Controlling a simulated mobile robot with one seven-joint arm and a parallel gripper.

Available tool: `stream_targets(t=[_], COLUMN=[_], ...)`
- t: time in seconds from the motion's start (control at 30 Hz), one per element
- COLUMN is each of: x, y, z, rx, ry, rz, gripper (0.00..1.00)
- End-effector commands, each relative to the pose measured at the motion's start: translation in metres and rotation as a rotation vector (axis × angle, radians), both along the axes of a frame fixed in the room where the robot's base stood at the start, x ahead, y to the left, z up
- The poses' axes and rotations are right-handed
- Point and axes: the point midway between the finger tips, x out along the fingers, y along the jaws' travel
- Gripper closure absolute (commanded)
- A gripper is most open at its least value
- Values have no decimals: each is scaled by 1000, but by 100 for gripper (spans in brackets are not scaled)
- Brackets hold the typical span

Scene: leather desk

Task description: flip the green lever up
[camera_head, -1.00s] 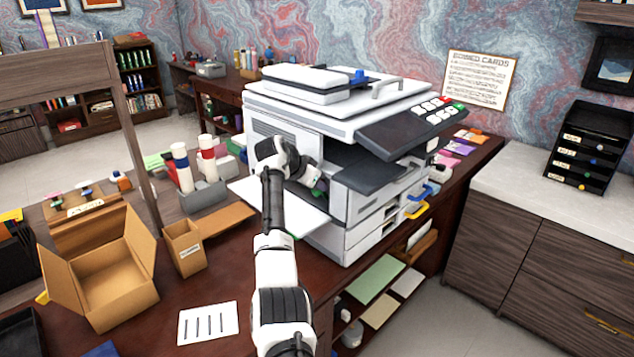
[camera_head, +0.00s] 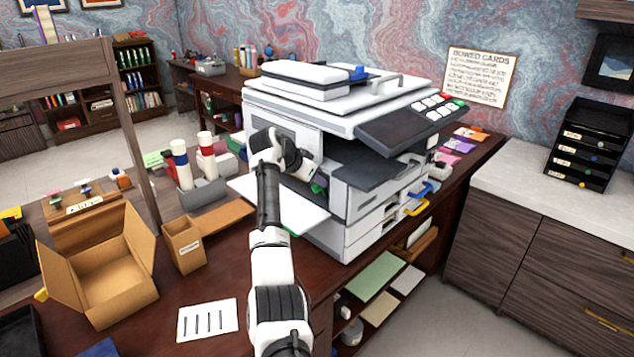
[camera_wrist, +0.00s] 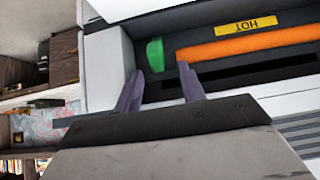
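The green lever (camera_wrist: 155,55) is a short rounded tab in the dark recess of the copier (camera_head: 300,218), at the left end of the orange roller (camera_wrist: 250,43) in the wrist view. My gripper (camera_wrist: 159,70) has its two purple fingers apart, with the lever showing in the gap between and just beyond their tips. Whether a finger touches it, I cannot tell. In the head view my gripper (camera_head: 318,187) is at the copier's open left side, mostly hidden by my own wrist.
A yellow HOT label (camera_wrist: 247,25) is above the roller. A white side tray (camera_head: 310,215) sticks out below my wrist. A control panel (camera_head: 410,122) overhangs to the right. An open cardboard box (camera_head: 120,285) and bottles (camera_head: 182,170) stand on the desk at left.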

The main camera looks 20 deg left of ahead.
Motion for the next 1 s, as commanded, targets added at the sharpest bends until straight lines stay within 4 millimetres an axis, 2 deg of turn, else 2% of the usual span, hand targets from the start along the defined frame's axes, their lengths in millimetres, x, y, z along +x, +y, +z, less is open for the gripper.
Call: stream_targets(t=[0.3, 0.5, 0.7, 0.93, 1.0], x=[-48, -70, -79, -79, -79], y=[18, 25, 28, 28, 28], z=[49, 75, 85, 86, 86], rx=[4, 2, 1, 0, -1], ry=[-5, -3, -1, -1, -1], rz=[2, 1, 0, 1, 1], gripper=[60, 60, 60, 60, 67])
